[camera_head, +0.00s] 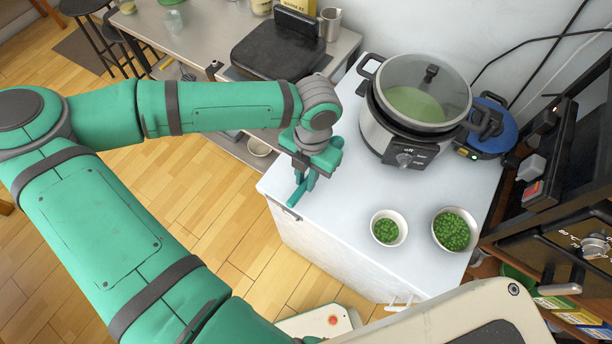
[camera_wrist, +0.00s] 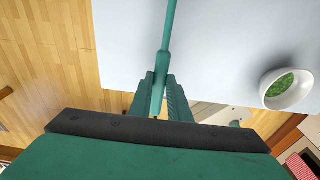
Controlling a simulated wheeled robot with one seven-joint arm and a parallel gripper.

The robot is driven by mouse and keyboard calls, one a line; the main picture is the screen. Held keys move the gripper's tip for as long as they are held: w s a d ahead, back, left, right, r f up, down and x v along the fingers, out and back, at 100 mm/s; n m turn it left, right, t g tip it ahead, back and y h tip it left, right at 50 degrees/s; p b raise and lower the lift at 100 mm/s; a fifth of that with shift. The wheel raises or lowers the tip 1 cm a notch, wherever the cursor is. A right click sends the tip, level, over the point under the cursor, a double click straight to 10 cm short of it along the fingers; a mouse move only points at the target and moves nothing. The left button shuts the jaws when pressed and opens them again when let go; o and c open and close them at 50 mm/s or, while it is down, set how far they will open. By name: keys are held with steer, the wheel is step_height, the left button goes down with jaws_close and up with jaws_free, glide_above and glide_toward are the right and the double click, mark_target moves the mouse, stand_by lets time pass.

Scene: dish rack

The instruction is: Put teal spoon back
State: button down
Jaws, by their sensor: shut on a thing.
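The teal spoon (camera_wrist: 167,30) shows in the wrist view as a thin teal rod running from between my fingers to the top edge. Its far end is out of that frame. My gripper (camera_wrist: 160,88) is shut on it. In the head view my gripper (camera_head: 304,184) points down over the left edge of the white counter (camera_head: 345,190). There the spoon is hard to tell apart from my teal fingers. I cannot tell whether the spoon touches the counter.
A pot with a glass lid (camera_head: 415,110) stands at the counter's back. Two bowls of green peas, a smaller one (camera_head: 388,228) and a larger one (camera_head: 455,230), sit at the front right. A blue appliance (camera_head: 490,128) is behind. The counter's middle is clear.

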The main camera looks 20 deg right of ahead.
steer(key=shift+s+a+f+h, duration=0.2)
steer(key=shift+f+h, duration=0.2)
steer(key=shift+f, duration=0.2)
steer(key=c, duration=2)
jaws_free()
steer(key=o, duration=0.6)
steer(key=shift+c, duration=0.2)
step_height(320, 180, up, 11)
steer(key=shift+w+d, duration=0.15)
steer(key=shift+d, duration=0.05)
steer(key=shift+f, duration=0.15)
